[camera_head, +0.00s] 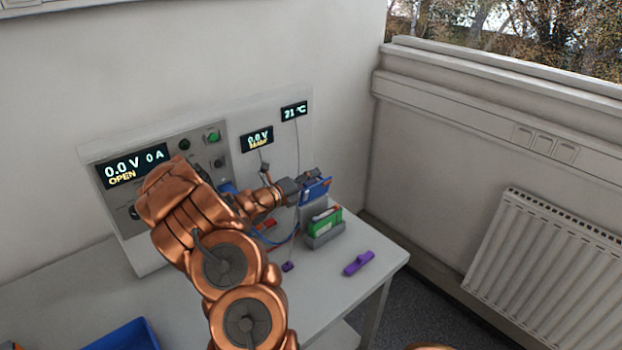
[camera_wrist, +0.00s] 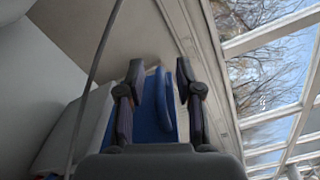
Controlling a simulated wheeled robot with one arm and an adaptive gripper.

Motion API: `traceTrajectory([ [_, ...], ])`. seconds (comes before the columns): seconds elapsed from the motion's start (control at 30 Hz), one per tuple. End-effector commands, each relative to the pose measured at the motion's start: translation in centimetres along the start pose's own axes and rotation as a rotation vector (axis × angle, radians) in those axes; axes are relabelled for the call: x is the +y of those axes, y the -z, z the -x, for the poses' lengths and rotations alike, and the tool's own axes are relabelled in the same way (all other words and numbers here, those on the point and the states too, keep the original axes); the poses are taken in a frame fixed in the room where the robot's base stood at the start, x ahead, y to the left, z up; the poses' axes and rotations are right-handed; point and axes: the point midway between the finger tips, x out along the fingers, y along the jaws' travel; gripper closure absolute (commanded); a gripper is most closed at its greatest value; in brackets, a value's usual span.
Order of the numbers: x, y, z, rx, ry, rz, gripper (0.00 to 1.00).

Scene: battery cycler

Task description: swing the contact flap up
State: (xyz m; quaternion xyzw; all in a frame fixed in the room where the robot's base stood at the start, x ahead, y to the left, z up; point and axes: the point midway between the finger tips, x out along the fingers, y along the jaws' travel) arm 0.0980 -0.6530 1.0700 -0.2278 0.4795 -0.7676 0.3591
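A blue part that looks like the contact flap (camera_head: 317,192) sits on top of a pale grey block (camera_head: 313,212) at the right of the bench. My gripper (camera_head: 313,176) is right at it, at the flap's upper edge. In the wrist view the blue flap (camera_wrist: 150,122) has a raised upright ridge that stands between the two dark fingers of my gripper (camera_wrist: 161,80). The fingers are apart, with a visible gap to the ridge on the left side. The right finger is very close to the ridge; contact is unclear. The flap's hinge is hidden.
A green battery-like block (camera_head: 324,222) stands in a grey holder in front of the flap. A purple piece (camera_head: 358,263) lies on the bench. Thin cables hang near my arm. The cycler panel (camera_head: 160,175) reads 0.0 V, OPEN. A blue bin (camera_head: 125,337) is at lower left.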

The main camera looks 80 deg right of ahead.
Motion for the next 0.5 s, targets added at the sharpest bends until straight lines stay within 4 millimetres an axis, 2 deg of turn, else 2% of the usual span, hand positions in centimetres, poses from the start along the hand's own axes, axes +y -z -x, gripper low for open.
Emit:
traceTrajectory([
  [0.27, 0.0, 0.0, 0.6, 0.0, 0.0, 0.001, 0.65],
  [0.5, 0.0, -0.1, 3.4, -0.003, -0.001, 0.002, 0.65],
])
